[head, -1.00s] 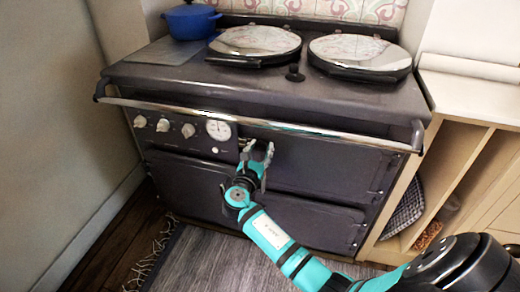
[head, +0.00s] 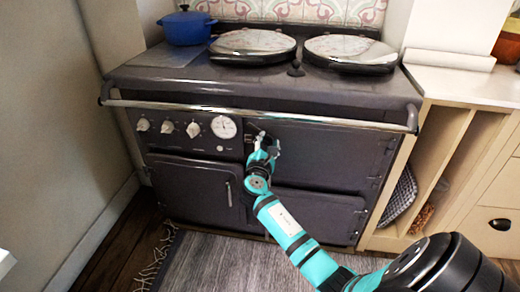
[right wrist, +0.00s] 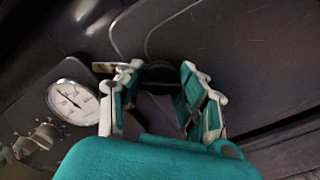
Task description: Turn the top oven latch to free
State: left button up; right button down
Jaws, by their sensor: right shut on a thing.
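The top oven door (head: 325,155) is dark and closed on the range's right side. Its latch (head: 257,135) is a small metal piece at the door's left edge, mostly hidden by my right gripper (head: 265,144). In the right wrist view, the metal end of the latch (right wrist: 104,67) sticks out left past the fingers of my right gripper (right wrist: 160,70). The fingers stand on either side of the latch's dark middle and are shut on it. Exactly how the pads touch it is hard to see. My left gripper is not in view.
A chrome rail (head: 250,113) runs across the range front above my gripper. A temperature gauge (head: 223,127) and several knobs (head: 193,130) are to the left. The lower left door has a metal handle (head: 229,193). A wooden cabinet (head: 440,160) stands at the right.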

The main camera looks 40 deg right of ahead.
jog(key=m+b, duration=0.1)
jog(key=m, duration=0.1)
jog(key=m+b, duration=0.1)
jog(key=m, duration=0.1)
jog(key=shift+f+m, duration=0.2)
jog(key=shift+m, duration=0.1)
pick_arm(q)
jog(key=w+b+v, duration=0.1)
jog(key=v, duration=0.9)
pick_arm(e)
jog(key=shift+m, duration=0.5)
jog(key=shift+m+b, duration=0.3)
jog(key=shift+m, duration=0.2)
jog(key=shift+m+b, duration=0.5)
jog(key=shift+m, duration=0.6)
jog(key=shift+r+m+b, duration=0.1)
jog(key=shift+m+b, duration=0.75)
jog(key=shift+m, duration=0.35)
pick_arm(q)
jog(key=w+d+r+t+h, duration=0.1)
jog(key=w+d+t, duration=0.1)
jog(key=w+t, duration=0.3)
jog(key=shift+w+d+r, duration=0.3)
jog(key=shift+w, duration=1.55)
